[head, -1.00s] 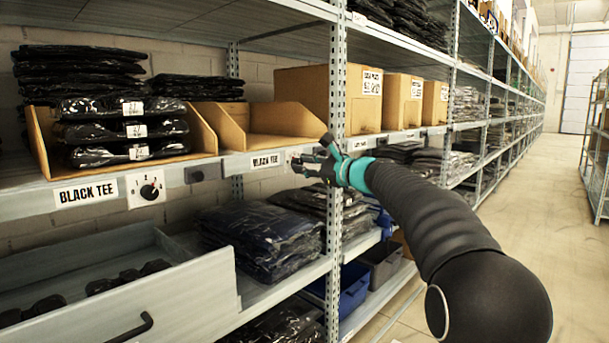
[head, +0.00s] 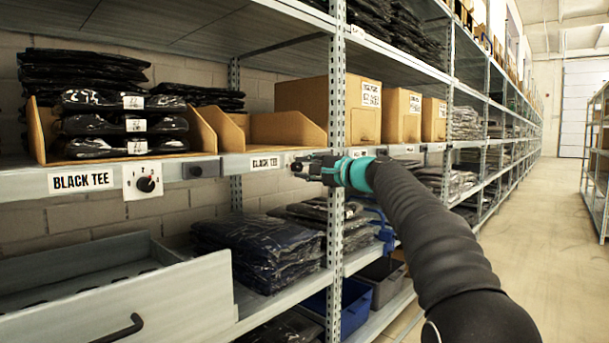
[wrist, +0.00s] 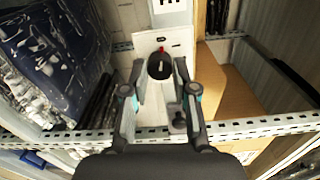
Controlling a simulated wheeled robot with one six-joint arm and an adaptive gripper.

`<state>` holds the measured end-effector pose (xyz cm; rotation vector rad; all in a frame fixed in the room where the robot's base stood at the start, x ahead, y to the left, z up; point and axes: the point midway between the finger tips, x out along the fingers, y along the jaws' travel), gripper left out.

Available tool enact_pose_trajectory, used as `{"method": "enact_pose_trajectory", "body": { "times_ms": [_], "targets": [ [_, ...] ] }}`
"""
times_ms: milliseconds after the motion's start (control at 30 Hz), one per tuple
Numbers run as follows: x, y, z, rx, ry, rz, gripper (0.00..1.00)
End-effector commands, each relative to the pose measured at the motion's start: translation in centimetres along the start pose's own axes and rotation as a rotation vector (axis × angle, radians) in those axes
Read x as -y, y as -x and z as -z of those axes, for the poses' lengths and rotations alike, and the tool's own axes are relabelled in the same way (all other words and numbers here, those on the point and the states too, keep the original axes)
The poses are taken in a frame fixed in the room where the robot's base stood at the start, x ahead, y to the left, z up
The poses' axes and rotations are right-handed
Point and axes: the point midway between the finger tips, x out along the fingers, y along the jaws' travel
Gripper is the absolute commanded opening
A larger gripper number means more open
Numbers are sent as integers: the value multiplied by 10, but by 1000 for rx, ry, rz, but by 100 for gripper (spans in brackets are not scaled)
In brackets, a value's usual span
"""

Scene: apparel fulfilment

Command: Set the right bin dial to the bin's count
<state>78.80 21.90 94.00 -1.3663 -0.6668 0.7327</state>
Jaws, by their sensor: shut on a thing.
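The right dial's black knob (wrist: 160,66) sits on a white plate (wrist: 176,45) in the wrist view, with a small red mark at its edge. My gripper (wrist: 159,72) is shut on this knob, a finger on each side. In the head view my gripper (head: 306,167) is at the shelf edge just right of the right "BLACK TEE" label (head: 265,162) and hides most of that dial. The knob's number setting cannot be read. The right cardboard bin (head: 290,128) stands above; no packets show in it, but its inside is partly hidden.
The left bin (head: 40,135) holds several stacked black packets. Its dial (head: 146,184) is on the shelf edge below. A metal upright (head: 336,110) stands close to my gripper. An open drawer (head: 170,305) juts out at lower left. The aisle at right is clear.

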Motion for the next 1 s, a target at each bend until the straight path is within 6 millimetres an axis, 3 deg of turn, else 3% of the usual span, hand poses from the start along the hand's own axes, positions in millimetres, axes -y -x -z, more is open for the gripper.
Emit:
{"method": "enact_pose_trajectory", "body": {
  "times_ms": [733, 767, 833, 867, 1000],
  "targets": [
    [0, 0, 1, -2, 93, 1, 0],
    [0, 0, 1, -2, 93, 1, 30],
    [0, 0, 1, -2, 93, 1, 48],
    [0, 0, 1, -2, 93, 1, 53],
    [0, 0, 0, 0, 92, 0, 53]
  ]
}}
